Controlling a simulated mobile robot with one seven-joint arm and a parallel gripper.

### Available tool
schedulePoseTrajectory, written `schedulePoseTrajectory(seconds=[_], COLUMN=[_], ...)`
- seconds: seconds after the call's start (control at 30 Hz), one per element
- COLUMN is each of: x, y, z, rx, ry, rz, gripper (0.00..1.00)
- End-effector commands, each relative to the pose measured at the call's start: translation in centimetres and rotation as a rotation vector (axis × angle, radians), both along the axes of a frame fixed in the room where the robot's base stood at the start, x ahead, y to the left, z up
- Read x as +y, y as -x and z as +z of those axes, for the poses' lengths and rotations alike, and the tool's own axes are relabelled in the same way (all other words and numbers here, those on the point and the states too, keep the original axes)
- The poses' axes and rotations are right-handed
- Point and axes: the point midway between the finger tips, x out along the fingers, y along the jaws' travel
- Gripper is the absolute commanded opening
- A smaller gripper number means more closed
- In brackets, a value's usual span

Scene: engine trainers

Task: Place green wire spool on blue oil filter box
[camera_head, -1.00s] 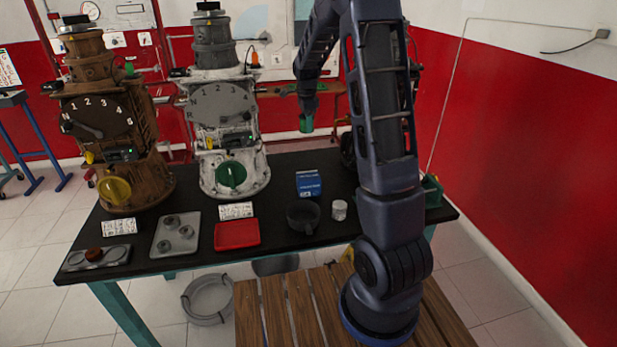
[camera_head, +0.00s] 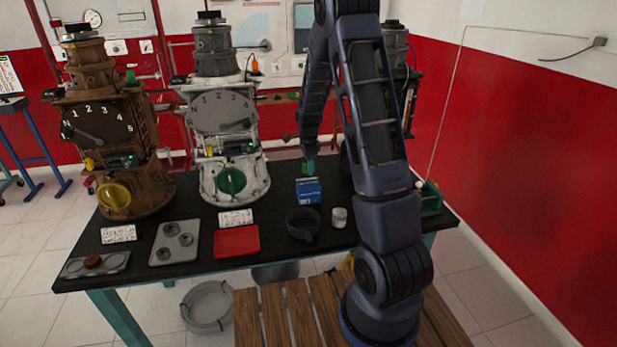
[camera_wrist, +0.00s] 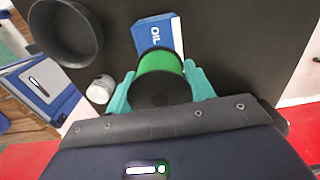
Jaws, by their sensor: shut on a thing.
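The green wire spool (camera_wrist: 161,63) has a green winding and a dark round end. My gripper (camera_wrist: 159,76) is shut on it, a teal finger on each side. In the head view, my gripper (camera_head: 308,168) and the spool show as a small green patch just above the far edge of the blue oil filter box (camera_head: 309,190). The box stands on the black table. In the wrist view, the spool covers part of the box (camera_wrist: 146,36), whose blue and white top with "OIL" shows beyond it. I cannot tell whether the spool touches the box.
A dark round pan (camera_head: 301,224) and a small pale jar (camera_head: 339,217) stand in front of the box. A red tray (camera_head: 236,241) and a grey tray with round parts (camera_head: 160,254) lie left. A white engine trainer (camera_head: 228,115) rises behind left.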

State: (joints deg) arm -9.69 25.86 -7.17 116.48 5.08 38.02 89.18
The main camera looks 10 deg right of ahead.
Motion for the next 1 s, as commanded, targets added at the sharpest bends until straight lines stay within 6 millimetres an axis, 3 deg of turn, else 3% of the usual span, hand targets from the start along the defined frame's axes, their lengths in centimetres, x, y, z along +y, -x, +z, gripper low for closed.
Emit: schedulePoseTrajectory(seconds=[0.27,0.53,0.97,1.0], x=[-0.1,0.0,0.0,0.0], y=[0.0,-0.1,-0.1,-0.1], z=[-1.7,-5.1,-5.7,-5.7], rx=[0.0,0.0,-0.002,-0.002], ry=[0.0,0.0,0.0,0.0], rz=[-0.001,-0.001,-0.001,-0.001], gripper=[0.24,0.24,0.24,0.61])
